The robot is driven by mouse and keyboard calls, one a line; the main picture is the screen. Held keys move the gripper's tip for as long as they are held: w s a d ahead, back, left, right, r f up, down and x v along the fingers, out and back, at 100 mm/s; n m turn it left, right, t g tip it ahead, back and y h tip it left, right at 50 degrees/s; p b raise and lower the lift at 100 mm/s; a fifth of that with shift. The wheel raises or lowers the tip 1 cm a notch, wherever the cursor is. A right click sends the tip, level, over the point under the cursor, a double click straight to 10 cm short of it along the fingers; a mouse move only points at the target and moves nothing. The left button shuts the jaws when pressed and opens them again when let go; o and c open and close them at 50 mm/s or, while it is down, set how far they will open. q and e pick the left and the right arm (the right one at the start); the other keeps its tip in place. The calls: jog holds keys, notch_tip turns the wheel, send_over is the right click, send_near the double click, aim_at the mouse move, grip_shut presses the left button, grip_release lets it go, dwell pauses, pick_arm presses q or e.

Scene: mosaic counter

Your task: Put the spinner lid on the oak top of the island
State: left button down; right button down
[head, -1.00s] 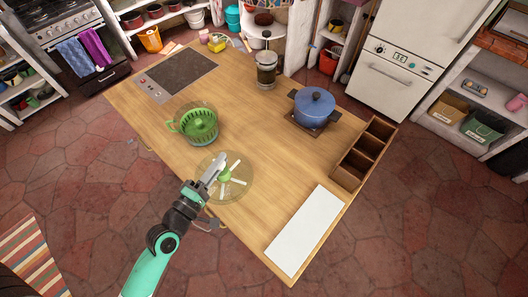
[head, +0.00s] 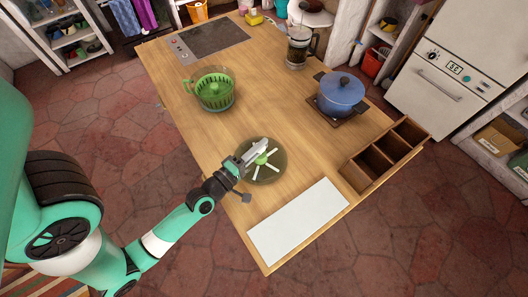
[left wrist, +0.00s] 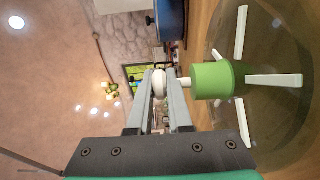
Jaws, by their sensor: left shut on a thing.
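The spinner lid (head: 265,174) is a clear round disc with a green hub and white spokes. It is over the oak top (head: 210,130) of the island, inward of its left edge. My left gripper (head: 259,147) is shut on the small white knob of the lid. In the left wrist view, the fingers (left wrist: 160,85) close on this knob, beside the lid's green hub (left wrist: 215,80). I cannot tell whether the lid touches the wood. My right gripper is not in view.
A green spinner basket (head: 215,92) stands farther back. A white board (head: 298,222) lies just to the front right. A blue pot (head: 341,93), a wooden compartment box (head: 363,178) and a glass press (head: 298,48) stand to the right and back. Oak is bare between them.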

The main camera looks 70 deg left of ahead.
pick_arm(q)
jog(key=shift+r, duration=0.15)
jog(key=shift+w, duration=0.1)
jog(key=c, duration=1.3)
grip_release()
jog(key=shift+f, duration=0.2)
jog(key=o, duration=0.5)
jog(key=shift+c, duration=0.2)
jog(key=shift+r, duration=0.15)
jog(key=b+v, duration=0.2)
jog(key=v, duration=0.1)
jog(key=b+v, duration=0.3)
jog(key=v, duration=0.1)
jog(key=b+v, duration=0.2)
jog(key=v, duration=0.1)
jog(key=shift+s+d+f+b, duration=0.1)
jog(key=shift+s+f+b, duration=0.25)
jog(key=shift+b, duration=0.05)
jog(key=shift+s+d+r+b, duration=0.3)
jog(key=shift+s+r+b, duration=0.1)
jog(key=shift+s, duration=0.2)
